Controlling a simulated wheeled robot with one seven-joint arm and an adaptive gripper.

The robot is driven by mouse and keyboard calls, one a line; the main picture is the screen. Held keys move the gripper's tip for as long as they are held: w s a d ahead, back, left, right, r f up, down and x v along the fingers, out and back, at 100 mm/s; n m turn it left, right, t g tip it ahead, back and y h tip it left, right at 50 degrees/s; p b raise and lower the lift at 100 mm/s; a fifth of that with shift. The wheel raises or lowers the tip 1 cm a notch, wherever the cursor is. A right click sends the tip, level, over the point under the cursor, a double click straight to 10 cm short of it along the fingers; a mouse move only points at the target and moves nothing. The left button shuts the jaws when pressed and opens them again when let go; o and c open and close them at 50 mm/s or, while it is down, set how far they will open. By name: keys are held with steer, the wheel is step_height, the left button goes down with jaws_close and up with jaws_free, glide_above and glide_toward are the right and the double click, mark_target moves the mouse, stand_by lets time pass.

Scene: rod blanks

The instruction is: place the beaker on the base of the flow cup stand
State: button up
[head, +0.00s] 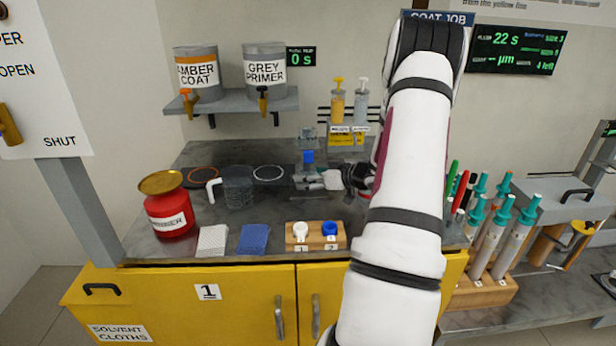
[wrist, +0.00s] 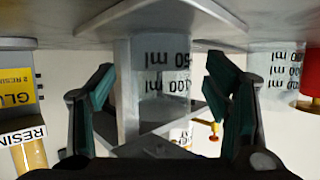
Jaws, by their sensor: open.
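My gripper (head: 338,180) is low over the bench, pointing left at the flow cup stand (head: 307,134). The wrist view is upside down. In it my gripper (wrist: 160,82) is open, with one dark green finger on each side of the clear beaker (wrist: 172,84). The beaker has 50 and 100 ml marks, looks upright, and seems to stand over the stand's grey base plate (wrist: 205,20). A grey post shows along its left side. Gaps show between fingers and beaker. In the head view the beaker is hard to make out among the stand parts.
A clear jug with a white handle (head: 238,188) stands left of the stand; its marks show in the wrist view (wrist: 275,75). A red can (head: 168,208), cloth pads and a wooden block with two caps (head: 315,238) are nearer the front. Pump bottles (head: 338,103) stand behind.

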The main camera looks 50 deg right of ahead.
mark_target(314, 153)
steer(key=p+v, duration=0.1)
steer(key=v, duration=0.9)
steer(key=shift+p, duration=0.3)
steer(key=shift+n+g+h, duration=0.3)
steer(key=shift+g+h, duration=0.4)
steer(key=shift+h, duration=0.2)
steer(key=w+r, duration=0.1)
steer(key=r, duration=0.1)
steer(key=w+a+r+p, duration=0.1)
steer(key=w+r, duration=0.2)
steer(key=r, duration=0.1)
steer(key=shift+w+a+r, duration=0.15)
steer(key=shift+w+r, duration=0.05)
steer(key=shift+w, duration=0.15)
steer(key=w+a+r+m+g+h+p, duration=0.1)
steer(key=a+r+g+h+p, duration=0.25)
steer(key=a+r, duration=1.15)
steer(key=s+a+r+g+y+p, duration=0.2)
steer(key=s+a+y, duration=0.1)
steer(key=s+a, duration=0.8)
steer(key=s+a+r+n+g+y+p, duration=0.1)
steer(key=s+a+r+g+y+p, duration=0.1)
steer(key=s+a, duration=1)
steer(key=a+y, duration=0.1)
steer(key=a, duration=0.4)
steer(key=shift+a+r+p, duration=0.35)
